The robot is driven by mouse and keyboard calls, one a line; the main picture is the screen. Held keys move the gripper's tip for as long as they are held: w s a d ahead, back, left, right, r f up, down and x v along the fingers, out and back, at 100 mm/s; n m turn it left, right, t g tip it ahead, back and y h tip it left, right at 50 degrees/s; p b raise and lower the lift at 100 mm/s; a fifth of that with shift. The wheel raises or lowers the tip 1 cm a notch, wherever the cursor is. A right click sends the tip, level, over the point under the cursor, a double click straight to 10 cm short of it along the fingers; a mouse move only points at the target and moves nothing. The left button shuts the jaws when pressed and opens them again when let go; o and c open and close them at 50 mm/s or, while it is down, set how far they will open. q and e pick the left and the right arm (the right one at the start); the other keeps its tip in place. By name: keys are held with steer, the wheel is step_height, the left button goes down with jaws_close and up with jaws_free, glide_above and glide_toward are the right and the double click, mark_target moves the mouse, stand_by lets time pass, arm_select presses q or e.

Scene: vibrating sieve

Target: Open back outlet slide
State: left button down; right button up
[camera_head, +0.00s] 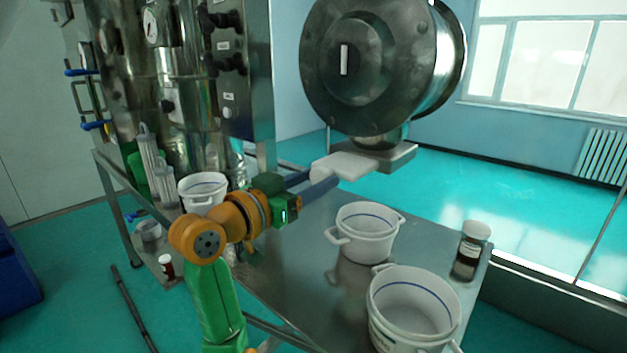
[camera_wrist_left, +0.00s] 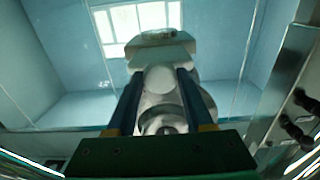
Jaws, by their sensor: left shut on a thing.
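The back outlet slide (camera_head: 350,166) is a pale plate with a rounded end, under the large dark metal drum. It also shows in the left wrist view as a pale block with a rounded knob (camera_wrist_left: 160,78) between my fingers. My left gripper (camera_head: 321,177) has its two blue fingers shut on the knob end of the slide, one on each side. The fingers also show in the left wrist view (camera_wrist_left: 160,88). The plate sticks out from beside the drum's grey base, and its inner end is hidden. My right gripper is not in view.
The metal drum (camera_head: 365,65) stands above the slide. White pots (camera_head: 366,250) and (camera_head: 372,312) and a brown jar (camera_head: 470,262) stand on the steel table (camera_head: 300,290). Another white pot (camera_head: 187,190) is left of my gripper, near steel machinery (camera_head: 240,110).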

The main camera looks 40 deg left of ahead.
arm_select(q)
steer(key=shift+s+f, duration=0.1)
steer(key=shift+s, duration=0.5)
steer(key=c, duration=0.7)
jaws_free()
steer(key=shift+c, duration=0.2)
steer(key=o, duration=0.4)
steer(key=shift+w, duration=0.1)
steer(key=shift+c, duration=0.2)
steer(key=shift+o, duration=0.4)
steer(key=shift+w, duration=0.15)
steer(key=s+b, duration=0.2)
steer(key=s, duration=0.5)
steer(key=shift+a, duration=0.3)
